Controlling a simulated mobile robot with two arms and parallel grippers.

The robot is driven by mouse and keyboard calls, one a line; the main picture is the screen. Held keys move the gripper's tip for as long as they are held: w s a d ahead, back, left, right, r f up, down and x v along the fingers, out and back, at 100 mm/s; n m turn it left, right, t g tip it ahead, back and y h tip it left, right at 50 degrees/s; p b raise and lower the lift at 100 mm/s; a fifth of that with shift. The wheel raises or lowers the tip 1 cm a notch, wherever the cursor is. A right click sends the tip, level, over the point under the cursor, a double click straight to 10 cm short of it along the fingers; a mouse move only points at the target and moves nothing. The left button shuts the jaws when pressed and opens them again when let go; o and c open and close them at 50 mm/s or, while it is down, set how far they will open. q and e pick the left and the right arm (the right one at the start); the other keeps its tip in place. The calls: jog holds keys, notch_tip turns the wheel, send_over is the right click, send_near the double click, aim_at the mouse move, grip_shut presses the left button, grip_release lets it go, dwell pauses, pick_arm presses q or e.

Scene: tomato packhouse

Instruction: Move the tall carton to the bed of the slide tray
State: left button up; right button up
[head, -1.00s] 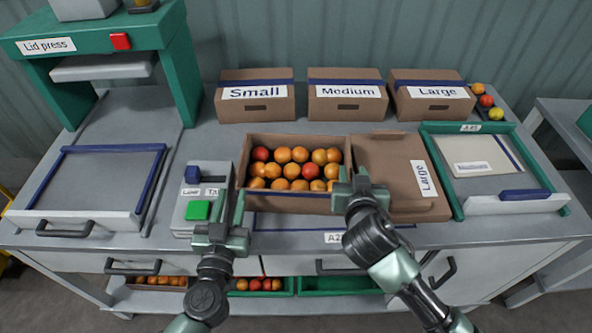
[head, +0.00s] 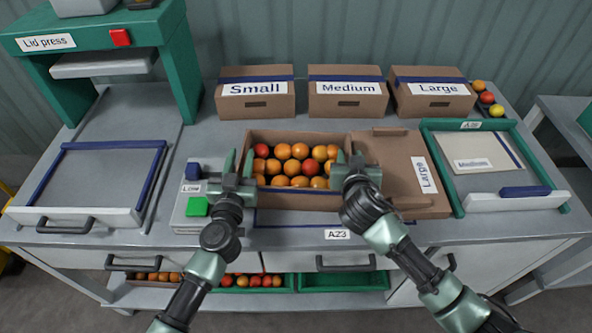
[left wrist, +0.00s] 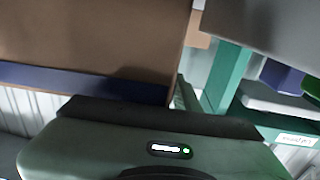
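The open brown carton (head: 300,198) full of orange and red tomatoes stands mid-bench, with a blue band along its front. Its side and band also show large in the left wrist view (left wrist: 90,35). My left gripper (head: 238,166) is at its left end, fingers apart, one close to the left wall. My right gripper (head: 349,162) is at its right end, fingers apart, partly hiding that wall. I cannot tell whether either touches the carton. The slide tray with blue sides (head: 155,178) and a white handled front lies empty at the left.
The lid press (head: 180,75) stands behind the tray. A button box (head: 183,222) lies between tray and carton. A flat Large carton (head: 400,150) is to the right, a green-edged tray (head: 458,195) beyond it. Closed Small (head: 256,108), Medium (head: 346,105) and Large cartons (head: 434,105) stand behind.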

pick_arm(q)
jog(key=shift+w, duration=0.2)
pick_arm(e)
jog(key=shift+w, duration=0.15)
pick_arm(q)
grip_shut()
pick_arm(e)
grip_shut()
dwell(0.9)
pick_arm(q)
jog(key=shift+r, duration=0.1)
